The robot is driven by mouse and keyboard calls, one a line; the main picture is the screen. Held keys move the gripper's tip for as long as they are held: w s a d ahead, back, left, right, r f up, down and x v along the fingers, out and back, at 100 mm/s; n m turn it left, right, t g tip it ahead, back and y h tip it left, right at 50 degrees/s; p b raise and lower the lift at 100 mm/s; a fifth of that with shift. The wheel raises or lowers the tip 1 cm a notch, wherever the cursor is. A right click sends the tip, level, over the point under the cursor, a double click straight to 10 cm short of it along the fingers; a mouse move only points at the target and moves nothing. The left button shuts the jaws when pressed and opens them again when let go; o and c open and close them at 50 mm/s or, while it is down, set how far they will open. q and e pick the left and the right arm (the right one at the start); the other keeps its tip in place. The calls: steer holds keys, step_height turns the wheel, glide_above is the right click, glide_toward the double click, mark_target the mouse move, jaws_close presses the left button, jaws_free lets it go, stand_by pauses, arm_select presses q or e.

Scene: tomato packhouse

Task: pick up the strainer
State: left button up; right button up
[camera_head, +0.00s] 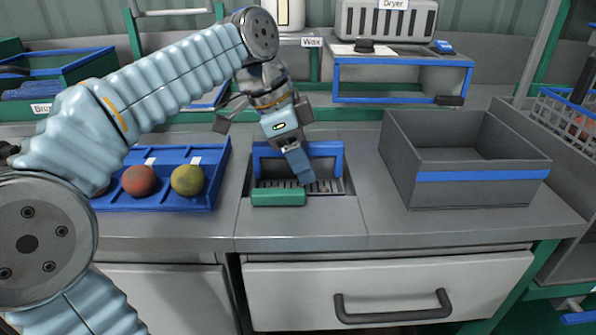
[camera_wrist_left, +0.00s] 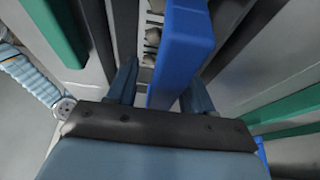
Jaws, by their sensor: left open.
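The strainer (camera_head: 262,184) appears to be the slotted grey grate set in the sink opening of the counter, with a raised blue handle (camera_head: 332,153) along its back. A green block (camera_head: 278,197) lies along its front edge. My left gripper (camera_head: 304,176) points down over the middle of the strainer, overlapping the blue handle. In the left wrist view the blue bar (camera_wrist_left: 181,45) passes between my left gripper's two open fingers (camera_wrist_left: 160,88). I cannot tell whether a finger touches it. My right gripper is not in view.
A blue tray (camera_head: 180,205) with a red and a yellowish round fruit stands left. A grey crate (camera_head: 412,185) with a blue stripe stands right, its visible inside empty. A blue-edged shelf (camera_head: 402,62) is behind. Bare counter separates strainer and crate.

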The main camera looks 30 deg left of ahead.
arm_select(q)
steer(key=shift+f, duration=0.25)
stand_by(0.3)
steer(key=shift+c, duration=0.5)
jaws_close()
